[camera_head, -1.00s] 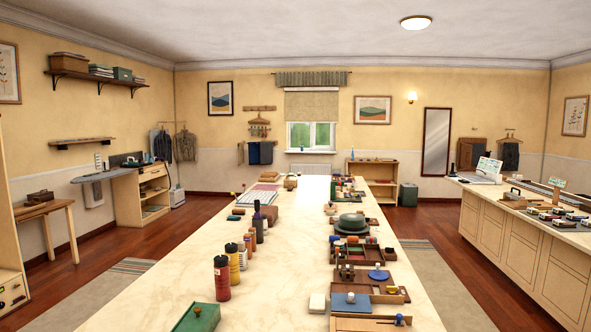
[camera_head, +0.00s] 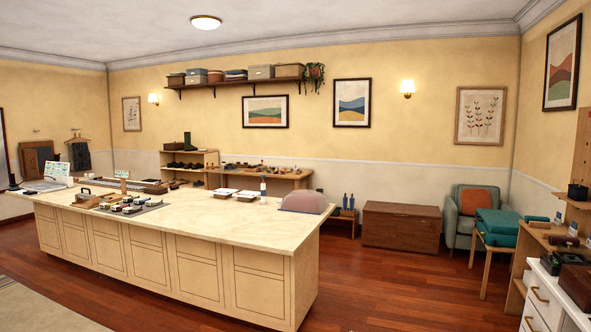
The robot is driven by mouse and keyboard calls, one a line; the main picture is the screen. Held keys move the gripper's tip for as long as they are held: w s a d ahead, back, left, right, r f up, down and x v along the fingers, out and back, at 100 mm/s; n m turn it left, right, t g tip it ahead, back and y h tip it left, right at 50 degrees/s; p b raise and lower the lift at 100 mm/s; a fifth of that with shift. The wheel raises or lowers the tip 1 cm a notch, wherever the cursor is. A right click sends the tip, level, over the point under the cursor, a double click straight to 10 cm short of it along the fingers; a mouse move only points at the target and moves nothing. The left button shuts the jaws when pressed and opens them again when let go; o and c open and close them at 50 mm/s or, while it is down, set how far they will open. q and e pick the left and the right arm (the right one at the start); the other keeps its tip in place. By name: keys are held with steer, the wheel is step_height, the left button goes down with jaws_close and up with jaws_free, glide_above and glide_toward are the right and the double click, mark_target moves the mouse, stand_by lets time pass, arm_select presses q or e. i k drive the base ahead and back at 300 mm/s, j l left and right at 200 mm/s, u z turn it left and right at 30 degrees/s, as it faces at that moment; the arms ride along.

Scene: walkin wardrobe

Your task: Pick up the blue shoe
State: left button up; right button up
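I cannot make out a blue shoe for certain in the head view. Two small upright blue things (camera_head: 348,201) stand on a low wooden stand (camera_head: 343,226) by the back wall, too small to tell what they are. Dark shoe-like items (camera_head: 176,165) sit on a wooden shelf rack (camera_head: 210,157) behind the long counter. Neither of my grippers is in view.
A long island counter (camera_head: 230,225) with a marble top fills the left and middle. A brown chest (camera_head: 401,226), an armchair (camera_head: 466,202) and a teal-topped stool (camera_head: 499,223) stand at right. The wooden floor (camera_head: 395,292) is clear in front of them.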

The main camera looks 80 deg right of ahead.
mark_target(230, 167)
steer(key=z, duration=2.35)
steer(key=i+l+z, duration=0.25)
steer(key=i+z, duration=0.15)
steer(key=i+l+z, duration=0.1)
steer(key=i+z, duration=0.3)
steer(key=i, duration=0.15)
steer(key=i+z, duration=0.35)
steer(key=i, duration=1.75)
steer(key=i+u, duration=0.1)
steer(key=i, duration=0.5)
steer(key=i+u, duration=0.1)
steer(key=i, duration=0.45)
steer(key=i+l+u, duration=0.15)
steer(key=i, duration=0.45)
steer(key=i+l+u, duration=0.1)
steer(key=i, duration=0.45)
steer(key=i+z, duration=0.15)
steer(key=i, duration=1)
steer(key=i+z, duration=0.2)
steer(key=i, duration=0.95)
steer(key=i+j+u, duration=0.1)
steer(key=i+u, duration=1.05)
steer(key=i+l+u, duration=0.2)
steer(key=u, duration=0.15)
steer(key=i+j+u, duration=0.25)
steer(key=i+u, duration=1.05)
steer(key=i+l, duration=0.05)
